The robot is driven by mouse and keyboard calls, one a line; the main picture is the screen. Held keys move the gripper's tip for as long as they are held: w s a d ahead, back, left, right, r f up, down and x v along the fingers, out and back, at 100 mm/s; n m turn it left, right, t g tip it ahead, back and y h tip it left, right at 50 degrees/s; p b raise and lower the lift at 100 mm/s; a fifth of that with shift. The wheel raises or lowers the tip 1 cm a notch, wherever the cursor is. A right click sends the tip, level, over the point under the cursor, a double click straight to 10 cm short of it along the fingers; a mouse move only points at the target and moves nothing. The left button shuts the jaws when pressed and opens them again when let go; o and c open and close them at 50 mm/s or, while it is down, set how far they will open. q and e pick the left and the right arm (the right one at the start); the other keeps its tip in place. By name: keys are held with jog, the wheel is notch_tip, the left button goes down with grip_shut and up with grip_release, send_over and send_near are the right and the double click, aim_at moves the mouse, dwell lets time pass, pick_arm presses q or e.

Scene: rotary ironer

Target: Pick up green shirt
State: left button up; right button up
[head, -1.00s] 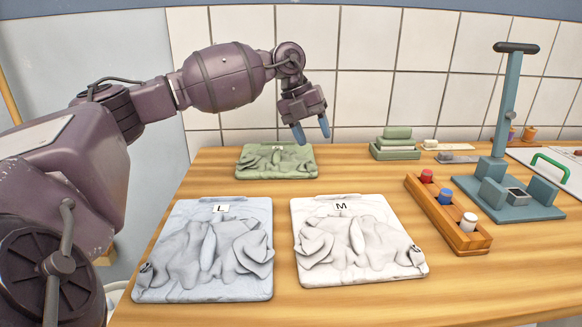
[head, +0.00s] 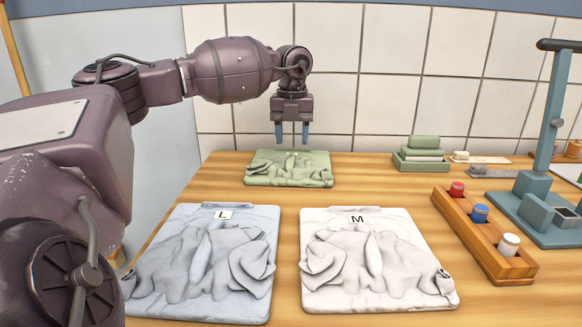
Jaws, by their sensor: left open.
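The green shirt (head: 289,169) lies folded flat at the back of the wooden table, near the tiled wall. My left gripper (head: 292,140) points straight down just above and behind the middle of the shirt. Its two blue fingertips are apart with nothing between them. Whether the tips touch the shirt is hard to tell, but they appear to be above it. My right gripper does not show.
A light blue shirt marked L (head: 203,262) and a white shirt marked M (head: 372,262) lie in front. To the right are a wooden spool rack (head: 482,235), a teal stand (head: 548,160) and stacked green blocks (head: 421,153).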

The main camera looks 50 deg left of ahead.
aim_at(291, 156)
pick_arm(q)
jog(key=f, duration=0.5)
jog(key=shift+a, duration=0.25)
grip_shut()
